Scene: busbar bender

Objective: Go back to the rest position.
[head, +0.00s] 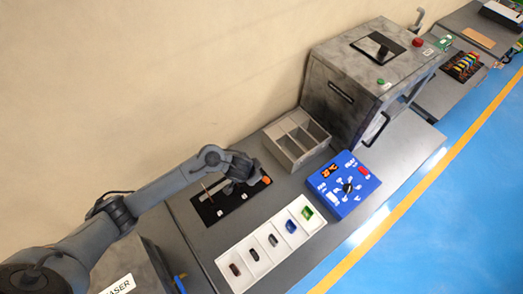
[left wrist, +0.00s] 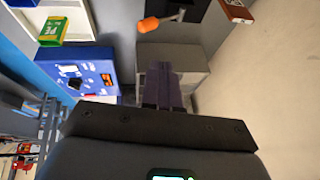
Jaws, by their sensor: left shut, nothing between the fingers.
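My left arm comes in from the left in the head view. My left gripper (head: 250,172) is above the far side of a black plate (head: 211,212) on the grey bench, partly hiding it. In the left wrist view my left gripper (left wrist: 163,70) has its dark fingers together, with nothing held. It points toward a grey divided bin (left wrist: 193,60). An orange-tipped handle (head: 267,180) lies at the black plate's right end; it also shows in the left wrist view (left wrist: 148,24). My right gripper is in neither view.
A white tray (head: 250,241) with several compartments of small parts lies in front. A blue control panel (head: 354,190) is to the right. The divided bin (head: 281,153) stands beside a large grey machine (head: 322,93). The beige wall (head: 160,90) is close behind.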

